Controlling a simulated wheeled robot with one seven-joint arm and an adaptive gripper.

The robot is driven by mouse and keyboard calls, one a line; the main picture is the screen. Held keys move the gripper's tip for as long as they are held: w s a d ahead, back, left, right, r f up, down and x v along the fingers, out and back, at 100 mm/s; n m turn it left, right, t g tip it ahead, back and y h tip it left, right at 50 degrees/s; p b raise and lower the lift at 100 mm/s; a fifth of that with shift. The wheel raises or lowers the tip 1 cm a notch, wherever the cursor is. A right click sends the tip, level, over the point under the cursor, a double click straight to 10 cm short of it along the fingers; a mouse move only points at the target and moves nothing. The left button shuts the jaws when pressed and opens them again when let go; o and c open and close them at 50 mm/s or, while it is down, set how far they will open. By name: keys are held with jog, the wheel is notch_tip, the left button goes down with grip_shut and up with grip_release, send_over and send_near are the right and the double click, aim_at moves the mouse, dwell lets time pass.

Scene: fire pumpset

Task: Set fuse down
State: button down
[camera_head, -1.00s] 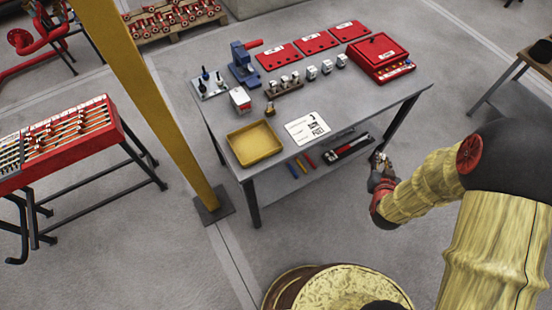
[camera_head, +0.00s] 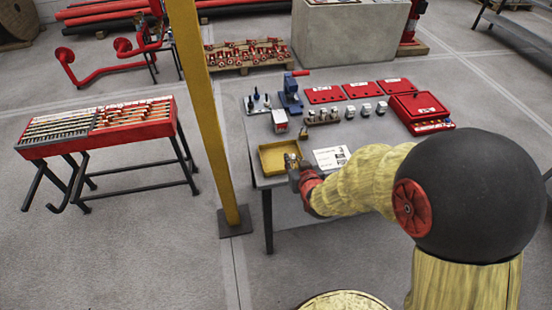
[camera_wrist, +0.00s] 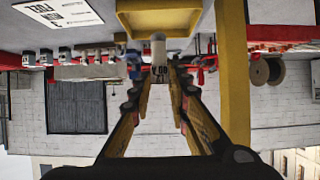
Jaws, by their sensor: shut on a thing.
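My gripper (camera_head: 292,168) is at the front right part of the yellow tray (camera_head: 263,163), at the table's near edge. In the wrist view my gripper (camera_wrist: 160,75) has its fingers shut on a pale grey fuse (camera_wrist: 158,50) with dark lettering. The fuse sits at the fingertips, and the yellow tray (camera_wrist: 126,22) lies just beyond it in that view. I cannot tell whether the fuse touches the tray. The fuse is small and partly hidden by the fingers in the head view. The tray's visible floor looks empty.
A yellow post (camera_head: 205,130) stands close left.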

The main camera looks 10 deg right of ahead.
notch_tip(320, 180, up, 2)
jog(key=shift+a+r, duration=0.1)
jog(key=shift+a, duration=0.05)
jog(key=shift+w+r, duration=0.15)
jog(key=shift+r, duration=0.05)
jog(key=shift+w+f+b, duration=1.4)
jog(key=shift+w+f, duration=1.8)
jog(key=shift+w, duration=0.2)
jog(key=shift+w+f+b, duration=1.35)
jog(key=shift+w+f, duration=1.85)
jog(key=shift+w, duration=0.2)
jog(key=shift+f, duration=0.2)
jog(key=c, duration=1.7)
grip_release()
jog(key=shift+r, duration=0.1)
